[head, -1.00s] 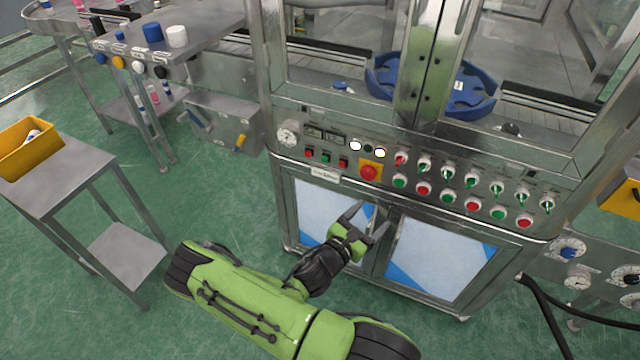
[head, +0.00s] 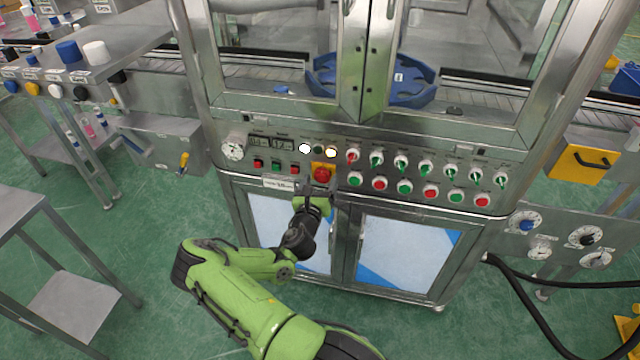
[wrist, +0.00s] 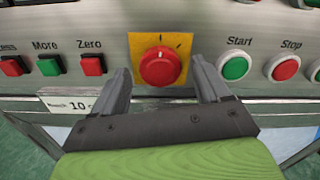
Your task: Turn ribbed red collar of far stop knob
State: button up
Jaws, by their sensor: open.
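The red knob (head: 322,174) sits on a yellow square plate on the front panel of the steel machine. In the wrist view the red knob (wrist: 160,66) shows a round collar and a white mark on its face; ribs are too small to tell. My gripper (head: 318,190) is just below the knob in the head view. In the wrist view my open gripper (wrist: 162,80) has one finger on each side of the yellow plate, lower than the knob's centre. Nothing is between the fingers; contact with the panel cannot be told.
Red and green buttons, Start (wrist: 234,67) and Stop (wrist: 283,67), are to the right. Small square buttons (wrist: 92,65) are to the left, with a white label (wrist: 70,104) below. A blue star wheel (head: 415,92) is behind the glass doors.

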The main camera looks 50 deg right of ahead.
jog(key=shift+w+d, duration=0.15)
jog(key=shift+d, duration=0.2)
jog(key=c, duration=1.1)
jog(key=shift+o, duration=0.2)
